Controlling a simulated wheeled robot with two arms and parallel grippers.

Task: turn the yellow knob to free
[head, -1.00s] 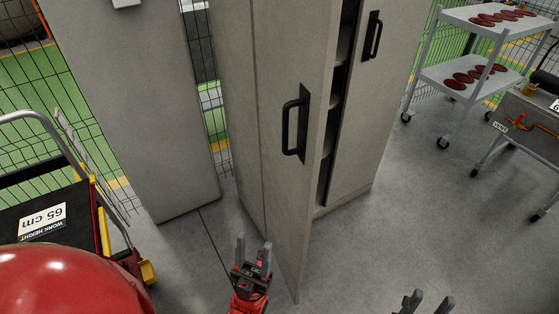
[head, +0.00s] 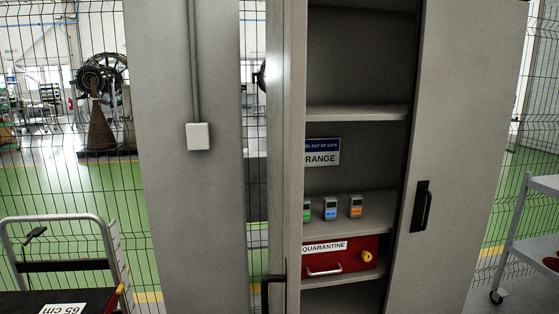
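The yellow knob (head: 367,256) is on the right part of the front of a red box (head: 345,262) labelled QUARANTINE. The box has a pale handle and sits on a low shelf inside the grey cabinet (head: 457,130). The knob's setting is too small to read. The cabinet's left door (head: 294,130) stands open, seen nearly edge-on, with a black handle (head: 266,291) at its lower part. The right door is shut, with its own black handle (head: 422,206). Neither of my grippers shows in the head view now.
Several small devices with coloured screens (head: 331,208) stand on the shelf above the red box. A grey column (head: 185,200) stands left of the cabinet. A cart (head: 60,268) is at lower left and a shelf trolley (head: 530,245) at right. Wire fencing runs behind.

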